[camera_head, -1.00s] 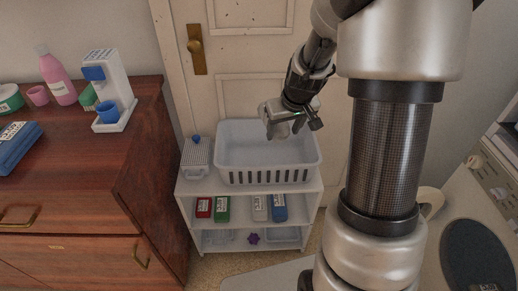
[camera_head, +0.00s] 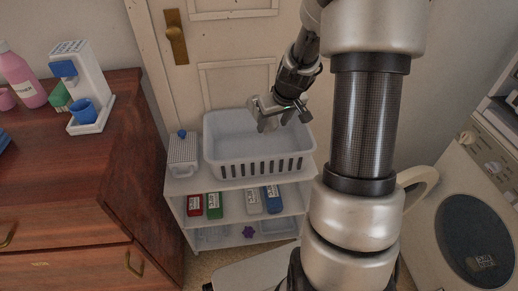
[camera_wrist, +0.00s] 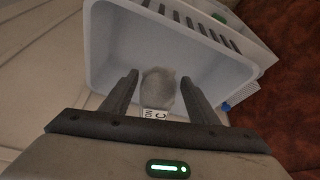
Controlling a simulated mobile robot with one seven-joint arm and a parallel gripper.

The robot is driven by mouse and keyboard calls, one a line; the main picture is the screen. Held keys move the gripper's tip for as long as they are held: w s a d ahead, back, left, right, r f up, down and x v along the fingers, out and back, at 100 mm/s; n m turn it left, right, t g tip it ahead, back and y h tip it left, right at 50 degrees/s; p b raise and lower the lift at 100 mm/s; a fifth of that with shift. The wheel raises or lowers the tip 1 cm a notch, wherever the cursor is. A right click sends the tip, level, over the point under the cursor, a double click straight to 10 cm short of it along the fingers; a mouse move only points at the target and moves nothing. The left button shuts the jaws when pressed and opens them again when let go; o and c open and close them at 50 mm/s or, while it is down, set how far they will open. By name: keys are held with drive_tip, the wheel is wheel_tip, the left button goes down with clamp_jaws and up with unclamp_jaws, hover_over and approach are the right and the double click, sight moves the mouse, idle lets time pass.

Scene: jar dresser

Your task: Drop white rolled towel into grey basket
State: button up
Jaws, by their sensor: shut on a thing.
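The grey basket (camera_head: 255,165) stands on top of a small white shelf, open at the top, with slots along its front wall. In the wrist view the basket (camera_wrist: 98,45) fills the space behind the fingers. My gripper (camera_head: 270,115) is over the basket's opening. In the wrist view my gripper (camera_wrist: 158,85) is shut on the white rolled towel (camera_wrist: 158,88), seen end-on as a pale rounded shape with a small printed label below it. In the head view the towel is hard to make out against the pale basket.
A ribbed light container (camera_head: 183,155) with a blue knob stands left of the basket on the white shelf (camera_head: 185,187). Several small boxes are on the tier below. A wooden dresser (camera_head: 120,150) is at left, a door behind, a washing machine (camera_head: 470,220) at right.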

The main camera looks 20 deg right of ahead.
drive_tip(key=shift+f, duration=0.6)
drive_tip(key=o, duration=1.2)
drive_tip(key=p+v, duration=0.3)
drive_tip(key=v, duration=1.4)
drive_tip(key=shift+r, duration=0.25)
